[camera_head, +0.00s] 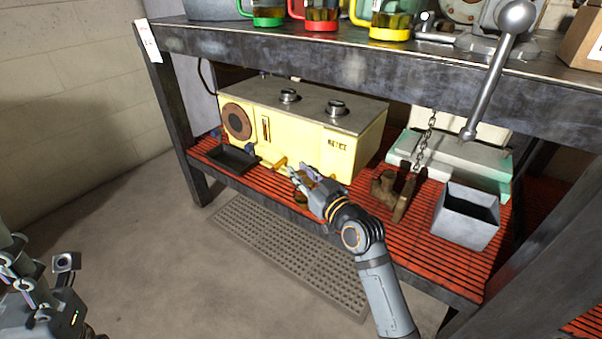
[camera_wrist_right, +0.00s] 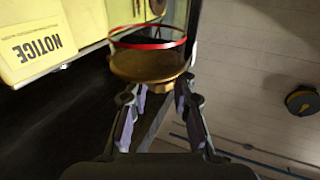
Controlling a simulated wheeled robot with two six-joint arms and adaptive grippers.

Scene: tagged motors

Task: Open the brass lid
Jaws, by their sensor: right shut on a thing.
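My right gripper (camera_head: 303,178) is in front of the yellow box (camera_head: 275,135) on the lower shelf. In the right wrist view its fingers (camera_wrist_right: 158,95) are closed on the small knob of a round brass lid (camera_wrist_right: 148,66). The lid's disc faces the gripper. A clear ring-shaped body with a red band (camera_wrist_right: 150,44) lies beyond the lid, and I see no clear gap between them. In the head view the fingers mostly hide the lid. Grey parts of my left arm and gripper (camera_head: 45,275) show at the lower left; their opening is unclear.
A black tray (camera_head: 232,158) lies left on the red slatted shelf. A brown metal fitting (camera_head: 388,190) and a grey open bin (camera_head: 466,215) stand to the right. The upper shelf edge (camera_head: 300,50) runs above the box. A chain (camera_head: 424,143) hangs at right.

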